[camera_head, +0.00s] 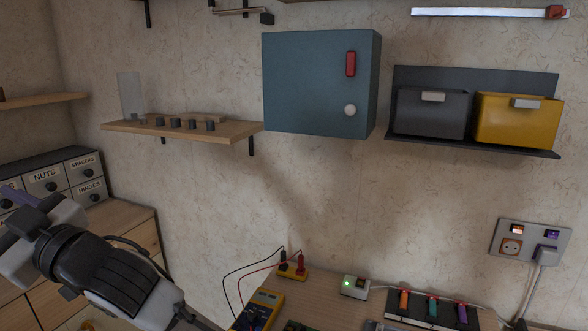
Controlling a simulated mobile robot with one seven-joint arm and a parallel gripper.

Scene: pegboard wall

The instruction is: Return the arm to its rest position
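My arm (115,275), in light grey and black, enters from the bottom and reaches up to the lower left corner, in front of the drawer unit. It bends there, and its far part runs off the left edge. I see no fingertips, so whether my gripper is open or shut is not shown. I see nothing held.
A labelled drawer unit (85,172) stands behind my arm. A wooden shelf (235,131), a blue cabinet (310,85) and a rack with grey (430,117) and yellow bins (517,122) hang on the wall. A workbench (325,300) holds a multimeter (259,310).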

